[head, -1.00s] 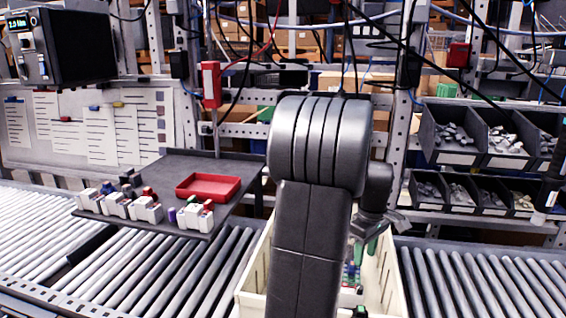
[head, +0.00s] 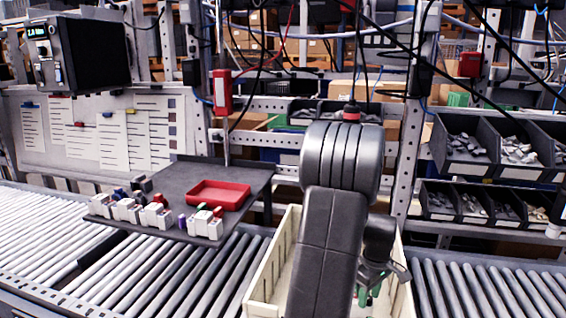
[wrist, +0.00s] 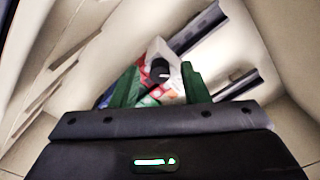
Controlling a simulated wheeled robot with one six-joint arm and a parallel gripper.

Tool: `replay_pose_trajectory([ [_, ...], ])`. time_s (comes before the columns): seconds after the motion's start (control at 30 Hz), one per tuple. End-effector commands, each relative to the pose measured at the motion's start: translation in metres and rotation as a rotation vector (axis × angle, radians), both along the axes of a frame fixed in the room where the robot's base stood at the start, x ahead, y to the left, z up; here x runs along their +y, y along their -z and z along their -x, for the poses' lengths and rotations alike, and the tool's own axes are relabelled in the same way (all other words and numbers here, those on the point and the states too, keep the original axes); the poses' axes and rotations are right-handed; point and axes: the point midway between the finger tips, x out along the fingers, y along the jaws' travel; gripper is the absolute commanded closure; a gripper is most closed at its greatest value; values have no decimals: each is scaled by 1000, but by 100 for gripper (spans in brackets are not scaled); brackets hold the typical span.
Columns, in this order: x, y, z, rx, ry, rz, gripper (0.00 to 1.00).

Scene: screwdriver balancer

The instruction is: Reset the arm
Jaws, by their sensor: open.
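My gripper (wrist: 155,88) shows in the wrist view with its two green fingers spread apart. It points down into a cream bin. Between and beyond the fingers lies a small cluster of white, red and green parts, with a black round spot on it; I cannot tell how far below the fingers it is. In the head view my arm stands in front of the cream bin (head: 267,281) and hides much of it. A bit of green finger shows at the bin's right side.
A dark tray table (head: 180,178) at left holds a red tray (head: 219,194) and several small white devices (head: 128,211). Roller conveyors (head: 180,270) run on both sides of the bin. Black part bins (head: 465,150) are at right. A red box (head: 222,92) hangs on the frame behind.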

Motion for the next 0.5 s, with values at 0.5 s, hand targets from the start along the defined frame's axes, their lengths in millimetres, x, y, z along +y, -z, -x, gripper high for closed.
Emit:
replay_pose_trajectory([
  [0.5, 0, -56, -1, -5, -9, 2, 59],
])
